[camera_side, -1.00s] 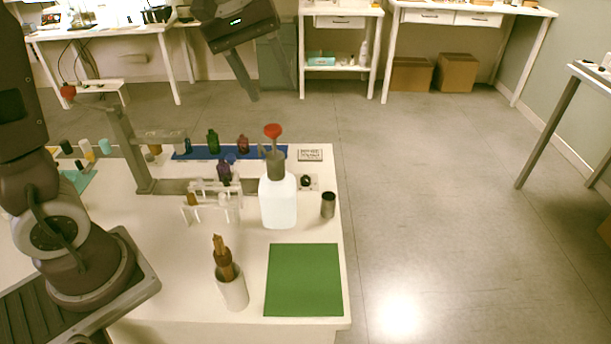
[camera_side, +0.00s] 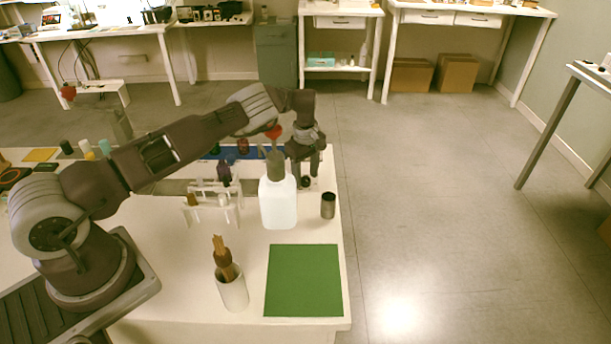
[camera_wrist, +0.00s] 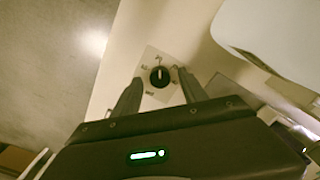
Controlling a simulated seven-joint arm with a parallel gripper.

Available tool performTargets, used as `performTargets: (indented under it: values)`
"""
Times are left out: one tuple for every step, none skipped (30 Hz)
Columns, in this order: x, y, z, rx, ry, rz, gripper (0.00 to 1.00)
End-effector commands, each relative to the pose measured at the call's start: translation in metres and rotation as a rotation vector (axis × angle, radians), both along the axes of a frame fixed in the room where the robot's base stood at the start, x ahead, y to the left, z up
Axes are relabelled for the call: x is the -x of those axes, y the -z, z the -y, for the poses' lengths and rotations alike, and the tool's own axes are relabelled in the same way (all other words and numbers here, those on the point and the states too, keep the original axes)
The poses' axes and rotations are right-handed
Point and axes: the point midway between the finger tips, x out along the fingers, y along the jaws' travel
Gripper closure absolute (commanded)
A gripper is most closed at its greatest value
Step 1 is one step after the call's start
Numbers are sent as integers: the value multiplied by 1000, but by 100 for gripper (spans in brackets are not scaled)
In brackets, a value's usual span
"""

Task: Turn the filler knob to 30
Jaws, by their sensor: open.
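The filler knob (camera_wrist: 159,76) is small, round and black, with a white pointer line toward the top of the wrist view. It sits on a pale plate (camera_wrist: 152,102) whose dial marks are too small to read. In the side view the knob (camera_side: 306,182) is low beneath my gripper, at the table's right side behind the white bottle. My gripper (camera_side: 306,174) points down over it. In the wrist view the open fingers of my gripper (camera_wrist: 162,80) appear on either side of the knob, with gaps. I cannot tell how far above it the fingertips are.
A dark cylinder (camera_side: 328,205), a small vial rack (camera_side: 222,210) and a green mat (camera_side: 304,280) are nearby. The table edge is close on the right.

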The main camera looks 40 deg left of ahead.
Motion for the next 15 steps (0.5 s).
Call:
performTargets:
  values:
    - [0, 4, 0, -1, 1, 0, 50]
    - [0, 5, 0, -1, 1, 0, 50]
    - [0, 6, 0, -1, 1, 1, 50]
    - [0, 7, 0, 0, 1, 1, 50]
    - [0, 7, 0, 0, 1, 1, 50]
    - [0, 7, 0, 0, 1, 1, 50]
    - [0, 7, 0, 0, 1, 1, 50]
    - [0, 7, 0, 0, 1, 1, 50]
    - [0, 7, 0, 0, 1, 1, 50]
    - [0, 6, 0, 0, 1, 1, 56]
    - [0, 6, 0, 0, 1, 1, 61]
    - [0, 6, 0, 0, 1, 1, 69]
    - [0, 6, 0, 0, 1, 1, 75]
    - [0, 6, 0, 0, 1, 1, 81]
    - [0, 6, 0, 0, 1, 1, 89]
